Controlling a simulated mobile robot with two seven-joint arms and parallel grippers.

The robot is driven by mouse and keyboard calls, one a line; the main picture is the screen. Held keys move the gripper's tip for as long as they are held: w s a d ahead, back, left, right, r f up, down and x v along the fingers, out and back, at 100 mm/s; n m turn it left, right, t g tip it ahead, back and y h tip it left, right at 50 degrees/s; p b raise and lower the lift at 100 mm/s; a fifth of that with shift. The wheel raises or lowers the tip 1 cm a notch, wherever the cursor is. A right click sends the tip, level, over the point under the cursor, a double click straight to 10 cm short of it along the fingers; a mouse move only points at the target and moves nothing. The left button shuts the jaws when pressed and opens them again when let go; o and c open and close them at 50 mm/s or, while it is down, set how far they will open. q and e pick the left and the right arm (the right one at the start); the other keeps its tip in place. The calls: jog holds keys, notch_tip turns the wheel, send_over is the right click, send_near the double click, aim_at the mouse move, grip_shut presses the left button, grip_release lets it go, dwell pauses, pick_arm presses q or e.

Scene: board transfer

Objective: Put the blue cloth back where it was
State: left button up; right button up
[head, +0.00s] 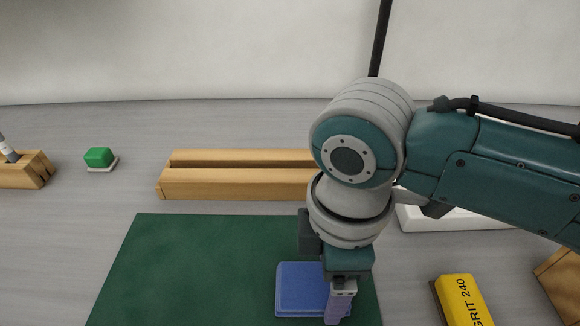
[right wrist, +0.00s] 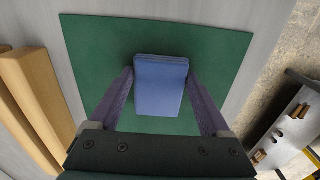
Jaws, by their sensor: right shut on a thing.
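The blue cloth (head: 299,288) is a folded rectangular pad over the right part of the green mat (head: 165,265). In the right wrist view the cloth (right wrist: 160,90) lies between my two purple fingers, with the mat (right wrist: 85,45) around it. My right gripper (head: 339,312) points down and is shut on the cloth. The arm and fingers hide the cloth's right part in the head view. I cannot tell whether the cloth rests on the mat or is slightly above it. My left gripper is not in view.
A long grooved wooden piece (head: 235,184) lies behind the mat. A green block on a white base (head: 99,158) and a slotted wooden block (head: 28,172) are at left. A white tray (head: 455,220) is behind my right arm. A yellow "GRIT 240" block (head: 462,300) is right of the mat.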

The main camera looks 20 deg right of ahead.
jog(key=o, duration=1)
jog(key=shift+f, duration=0.1)
notch_tip(320, 180, up, 11)
jog(key=p, duration=0.2)
jog(key=s+a+m+t+y, duration=0.1)
jog(key=s+a+m+y, duration=0.2)
jog(key=s+m, duration=0.15)
jog(key=s+d+f+m+t+h, duration=0.1)
jog(key=s+d+m+t+h, duration=0.1)
jog(key=s+d+m, duration=0.5)
jog(key=d+m, duration=0.1)
jog(key=d, duration=0.2)
jog(key=shift+d+t+h, duration=0.25)
jog(key=shift+t+h, duration=0.05)
jog(key=shift+h, duration=0.1)
jog(key=shift+s, duration=0.1)
